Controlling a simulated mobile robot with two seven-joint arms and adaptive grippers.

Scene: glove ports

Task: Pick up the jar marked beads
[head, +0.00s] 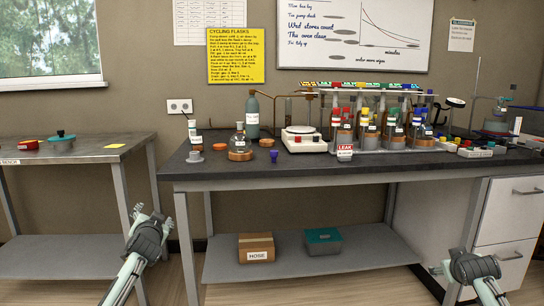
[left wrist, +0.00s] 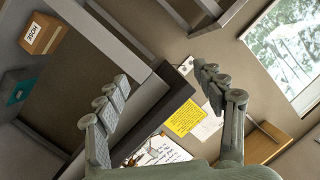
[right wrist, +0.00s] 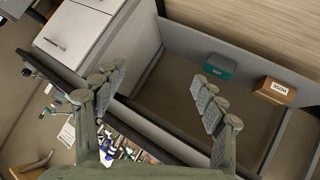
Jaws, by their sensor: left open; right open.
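I cannot read the word beads on any jar. Several small jars with coloured caps (head: 366,135) stand in and around a rack on the dark bench (head: 300,168) in the head view; their labels are too small to read. A small labelled bottle (head: 195,137) and a round glass flask (head: 240,147) stand at the bench's left. My left gripper (head: 150,226) is open and empty, low in front of the gap between the tables; its spread fingers show in the left wrist view (left wrist: 160,74). My right gripper (head: 471,262) is open and empty, below the bench top near the drawers, also in the right wrist view (right wrist: 158,74).
A tall grey-green bottle (head: 252,116), white hotplate (head: 303,140) and red-labelled LEAK item (head: 345,152) stand on the bench. A HOSE box (head: 256,247) and teal-lidded bin (head: 323,241) sit on the lower shelf.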

